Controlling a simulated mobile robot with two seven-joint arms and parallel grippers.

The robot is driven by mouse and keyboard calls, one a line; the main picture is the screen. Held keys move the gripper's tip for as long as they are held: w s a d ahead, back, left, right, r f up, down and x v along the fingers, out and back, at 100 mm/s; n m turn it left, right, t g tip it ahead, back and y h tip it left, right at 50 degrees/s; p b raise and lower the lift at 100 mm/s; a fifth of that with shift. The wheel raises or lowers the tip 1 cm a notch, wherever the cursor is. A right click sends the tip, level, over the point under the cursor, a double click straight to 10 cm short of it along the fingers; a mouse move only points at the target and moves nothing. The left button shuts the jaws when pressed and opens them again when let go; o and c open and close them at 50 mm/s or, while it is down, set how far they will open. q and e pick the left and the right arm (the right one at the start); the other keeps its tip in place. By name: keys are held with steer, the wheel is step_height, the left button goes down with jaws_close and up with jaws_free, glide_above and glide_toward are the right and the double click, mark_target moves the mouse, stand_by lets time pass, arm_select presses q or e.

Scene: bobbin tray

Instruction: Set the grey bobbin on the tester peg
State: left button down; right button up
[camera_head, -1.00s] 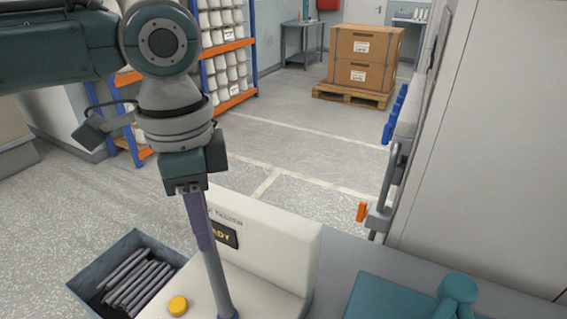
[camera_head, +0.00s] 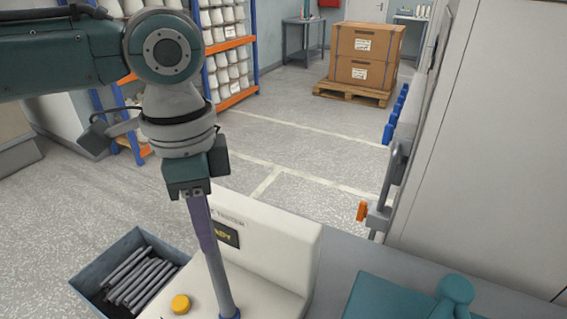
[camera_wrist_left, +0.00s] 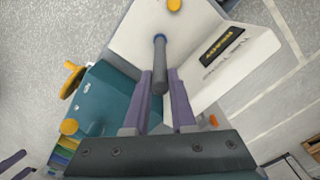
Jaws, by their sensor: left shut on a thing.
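My left gripper (camera_head: 212,246) points down over the cream tester, its purple fingers shut on the grey bobbin (camera_head: 223,285). The bobbin is a long, slim tube, nearly upright. In the left wrist view it shows between the fingertips (camera_wrist_left: 160,72) as a dark grey rod (camera_wrist_left: 158,85). Its far end meets a blue ring on the cream tester (camera_head: 275,240). The peg itself does not show apart from the bobbin, and I cannot tell how far the bobbin is over it. The tester has a lit display (camera_head: 226,236) and a yellow button (camera_head: 181,304).
A blue-grey bin (camera_head: 100,270) with several grey rods stands left of the tester. A teal panel (camera_head: 385,300) lies to the right. A grey cabinet (camera_head: 480,130) with an orange-tipped handle stands on the right. Boxes on a pallet (camera_head: 350,92) and shelves are far behind.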

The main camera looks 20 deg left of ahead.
arm_select(q)
steer(key=shift+p, duration=0.4)
steer(key=shift+f+b, duration=0.4)
steer(key=shift+f, duration=0.2)
steer(key=c, duration=1)
jaws_free()
step_height(320, 180, up, 11)
steer(key=p, duration=1.2)
steer(key=shift+r+p, duration=0.1)
steer(key=shift+p, duration=0.25)
